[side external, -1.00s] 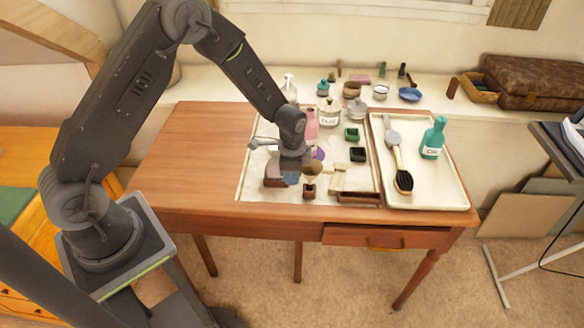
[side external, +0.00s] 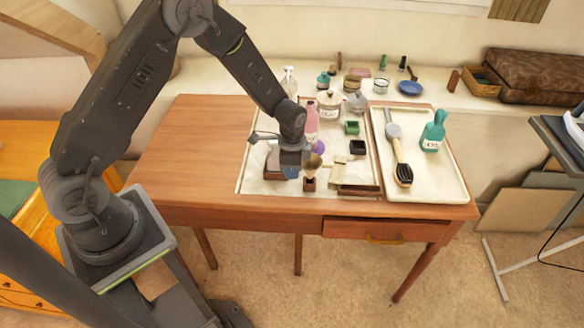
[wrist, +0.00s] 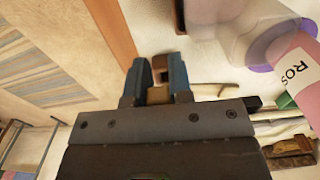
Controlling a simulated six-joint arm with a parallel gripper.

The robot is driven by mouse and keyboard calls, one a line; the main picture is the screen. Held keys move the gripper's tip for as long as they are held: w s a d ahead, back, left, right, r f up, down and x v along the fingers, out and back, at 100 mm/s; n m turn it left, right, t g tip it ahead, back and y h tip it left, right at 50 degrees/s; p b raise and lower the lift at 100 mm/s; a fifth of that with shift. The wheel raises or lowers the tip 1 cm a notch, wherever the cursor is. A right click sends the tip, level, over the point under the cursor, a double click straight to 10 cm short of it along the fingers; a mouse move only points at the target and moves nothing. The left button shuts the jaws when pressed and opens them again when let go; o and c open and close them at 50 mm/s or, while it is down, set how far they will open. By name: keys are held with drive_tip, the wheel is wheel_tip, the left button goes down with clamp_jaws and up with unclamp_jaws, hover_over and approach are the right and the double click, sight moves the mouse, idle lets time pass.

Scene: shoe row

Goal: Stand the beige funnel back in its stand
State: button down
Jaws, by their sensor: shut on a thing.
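My gripper (side external: 296,174) is low over the left front of the lined tray in the side view. In the wrist view its two blue fingers (wrist: 160,82) are shut on a small tan piece, seemingly part of the beige funnel (wrist: 158,95). In the side view the funnel (side external: 312,162) shows as a tan cone just right of the fingers. Its small brown stand (side external: 309,185) is directly below it in the picture. A brown block with a pale opening, probably the stand (wrist: 166,58), shows beyond the fingertips. I cannot tell whether funnel and stand touch.
A pink bottle (side external: 311,122) with a purple part stands close behind my gripper. A dark brown box (side external: 274,172) is just left. Pale blocks (side external: 341,170) lie right. A white tray (side external: 440,190) holds a brush (side external: 403,174) and teal bottle (side external: 433,132).

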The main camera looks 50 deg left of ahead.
drive_tip(key=shift+f, duration=0.1)
idle(0.3)
drive_tip(key=shift+f, duration=0.5)
drive_tip(key=shift+f, duration=0.2)
drive_tip(key=shift+f, duration=0.45)
drive_tip(key=shift+r, duration=2)
drive_tip(key=shift+f, duration=0.75)
drive_tip(key=shift+f, duration=0.2)
